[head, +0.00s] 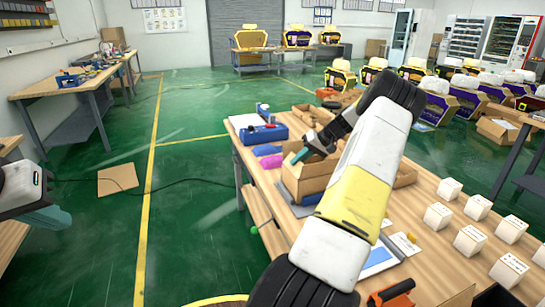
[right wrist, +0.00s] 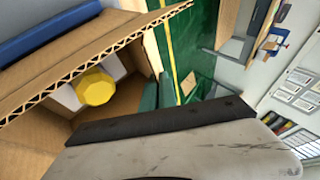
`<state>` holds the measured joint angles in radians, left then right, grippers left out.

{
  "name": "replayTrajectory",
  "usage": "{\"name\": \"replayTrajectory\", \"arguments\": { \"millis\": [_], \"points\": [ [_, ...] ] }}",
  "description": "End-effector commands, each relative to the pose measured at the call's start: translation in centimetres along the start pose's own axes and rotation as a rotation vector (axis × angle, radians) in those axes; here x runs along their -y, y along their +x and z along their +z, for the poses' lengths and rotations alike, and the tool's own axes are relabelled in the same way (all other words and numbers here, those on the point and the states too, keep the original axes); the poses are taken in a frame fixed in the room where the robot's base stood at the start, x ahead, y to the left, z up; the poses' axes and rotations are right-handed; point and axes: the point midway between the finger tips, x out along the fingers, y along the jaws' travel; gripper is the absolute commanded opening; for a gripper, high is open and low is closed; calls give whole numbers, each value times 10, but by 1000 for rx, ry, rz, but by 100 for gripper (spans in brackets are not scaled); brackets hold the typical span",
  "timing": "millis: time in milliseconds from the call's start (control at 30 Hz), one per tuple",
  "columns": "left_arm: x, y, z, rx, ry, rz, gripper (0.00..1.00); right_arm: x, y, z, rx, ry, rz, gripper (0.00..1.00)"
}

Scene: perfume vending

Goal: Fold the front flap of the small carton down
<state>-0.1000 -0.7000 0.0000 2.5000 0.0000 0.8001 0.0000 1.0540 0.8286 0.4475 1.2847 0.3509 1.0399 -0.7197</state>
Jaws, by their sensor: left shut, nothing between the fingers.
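The small brown carton (head: 309,183) stands on the wooden table, partly hidden by my right arm. The right wrist view shows the carton's corrugated edge (right wrist: 95,62) close up, with a yellow-topped item (right wrist: 97,87) inside. My right gripper (head: 300,156) is at the top of the carton, its teal fingers at or just over the opening. Part of the fingers shows in the right wrist view (right wrist: 152,103); their gap is not clear. I cannot tell which flap they touch. My left gripper (head: 60,217) is shut and empty at the far left, away from the table.
Several small white boxes (head: 437,216) stand on the table (head: 440,264) to the right. A blue device (head: 263,134) and a pink item (head: 270,161) lie left of the carton. A blue-and-white pad (head: 380,258) and an orange-handled tool (head: 391,292) lie near the front.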

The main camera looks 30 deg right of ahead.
Motion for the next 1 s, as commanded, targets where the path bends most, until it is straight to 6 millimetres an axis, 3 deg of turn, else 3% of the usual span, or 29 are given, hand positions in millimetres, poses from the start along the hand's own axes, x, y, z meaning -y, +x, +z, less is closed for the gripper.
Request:
{"name": "replayTrajectory", "arguments": {
  "millis": [500, 1000],
  "points": [
    [0, 0, 0, 0, 0, 0, 0, -17, 2, 1, -1, 118, -281, 0],
    [0, 0, 0, 0, 0, 0, 0, -19, 3, 2, 0, 135, -322, 0]
  ]
}}
